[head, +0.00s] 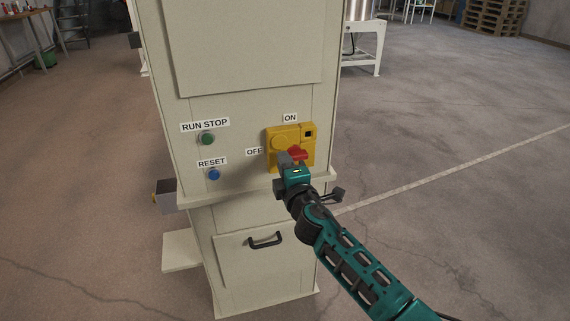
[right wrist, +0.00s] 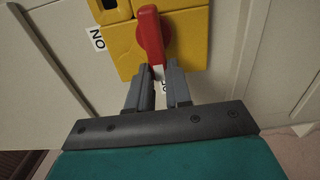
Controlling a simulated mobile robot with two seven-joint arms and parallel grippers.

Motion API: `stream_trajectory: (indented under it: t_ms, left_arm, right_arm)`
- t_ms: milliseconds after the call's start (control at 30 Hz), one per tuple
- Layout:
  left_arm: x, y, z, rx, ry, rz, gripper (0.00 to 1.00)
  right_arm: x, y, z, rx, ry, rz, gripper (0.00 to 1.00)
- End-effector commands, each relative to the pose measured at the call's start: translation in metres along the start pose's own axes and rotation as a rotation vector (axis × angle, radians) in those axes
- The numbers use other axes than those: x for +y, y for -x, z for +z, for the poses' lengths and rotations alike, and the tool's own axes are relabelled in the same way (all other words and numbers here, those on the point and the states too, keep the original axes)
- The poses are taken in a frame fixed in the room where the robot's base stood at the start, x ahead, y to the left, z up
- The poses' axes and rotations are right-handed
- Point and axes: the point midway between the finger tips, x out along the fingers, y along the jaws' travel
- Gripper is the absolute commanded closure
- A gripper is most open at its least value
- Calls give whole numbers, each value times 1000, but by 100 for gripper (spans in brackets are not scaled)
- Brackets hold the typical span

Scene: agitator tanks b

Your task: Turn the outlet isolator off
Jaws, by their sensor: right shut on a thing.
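The outlet isolator is a yellow switch box (head: 279,142) with a red handle (head: 298,153) on the front of a pale cabinet. An ON label (head: 290,118) is above it and an OFF label (head: 254,152) at its left. My right gripper (head: 287,159) is at the handle, its fingers shut on the handle's end. In the right wrist view the red handle (right wrist: 150,35) runs down between the fingertips (right wrist: 158,70), its lower end toward the partly hidden OFF label. The fingers hide part of the handle in the head view. My left gripper is not in view.
A green RUN STOP button (head: 207,139) and a blue RESET button (head: 214,174) are left of the isolator. A ledge (head: 240,190) juts out below, above a door with a black handle (head: 265,241). The floor at right is clear.

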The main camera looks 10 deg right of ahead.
Motion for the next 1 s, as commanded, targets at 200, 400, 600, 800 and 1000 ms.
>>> stream_trajectory:
  t_ms: [200, 400, 600, 800, 1000]
  left_arm:
    - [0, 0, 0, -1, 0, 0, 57]
    - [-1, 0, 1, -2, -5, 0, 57]
    - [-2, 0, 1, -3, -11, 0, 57]
    - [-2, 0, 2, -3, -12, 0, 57]
    - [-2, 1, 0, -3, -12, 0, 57]
  right_arm:
    - [-1, 0, 0, 0, 14, -1, 100]
    - [-1, 0, 0, 0, 14, -1, 100]
    - [-1, 0, 0, 0, 12, -1, 63]
    - [-1, 0, 0, 0, 10, 0, 55]
    - [0, 4, 0, 0, 9, -1, 55]
